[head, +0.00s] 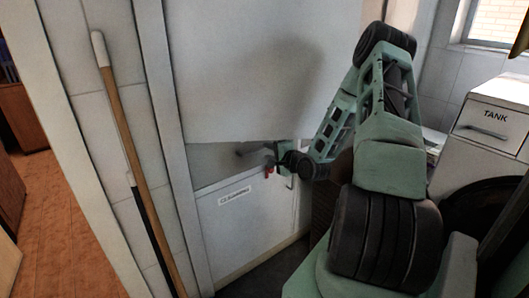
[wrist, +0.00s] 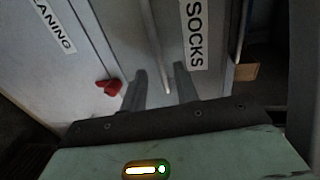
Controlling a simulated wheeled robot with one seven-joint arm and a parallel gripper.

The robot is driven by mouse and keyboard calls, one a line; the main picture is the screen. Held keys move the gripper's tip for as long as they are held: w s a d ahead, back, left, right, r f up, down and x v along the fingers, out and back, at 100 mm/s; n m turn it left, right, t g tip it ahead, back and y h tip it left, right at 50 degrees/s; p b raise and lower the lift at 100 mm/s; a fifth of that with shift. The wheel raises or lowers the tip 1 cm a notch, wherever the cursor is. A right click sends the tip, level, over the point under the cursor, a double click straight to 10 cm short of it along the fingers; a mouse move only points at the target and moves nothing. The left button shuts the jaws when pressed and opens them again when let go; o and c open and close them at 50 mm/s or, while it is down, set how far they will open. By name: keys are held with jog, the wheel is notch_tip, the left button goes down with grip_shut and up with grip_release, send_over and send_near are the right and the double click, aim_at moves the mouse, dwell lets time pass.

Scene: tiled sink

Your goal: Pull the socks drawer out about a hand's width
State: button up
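The socks drawer shows in the wrist view as a grey front (wrist: 172,30) with a "SOCKS" label. Its pale bar handle (wrist: 153,40) runs lengthwise in the picture. My gripper (wrist: 160,70) is open, its two dark fingers apart. The handle's near end appears between them, with a gap on each side; I see no grip on it. In the head view my gripper (head: 268,157) is at the cabinet, above the front labelled "CLEANING". The socks label is not readable there, and my arm covers part of that area.
The cleaning front (head: 250,225) lies below in the head view, with a small red object (wrist: 108,86) near my fingers. A wooden-handled pole (head: 122,120) leans at left. A white box labelled "TANK" (head: 497,97) is at right. Open floor (head: 55,215) shows at far left.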

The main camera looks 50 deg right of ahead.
jog(key=x, duration=0.3)
jog(key=shift+w, duration=0.2)
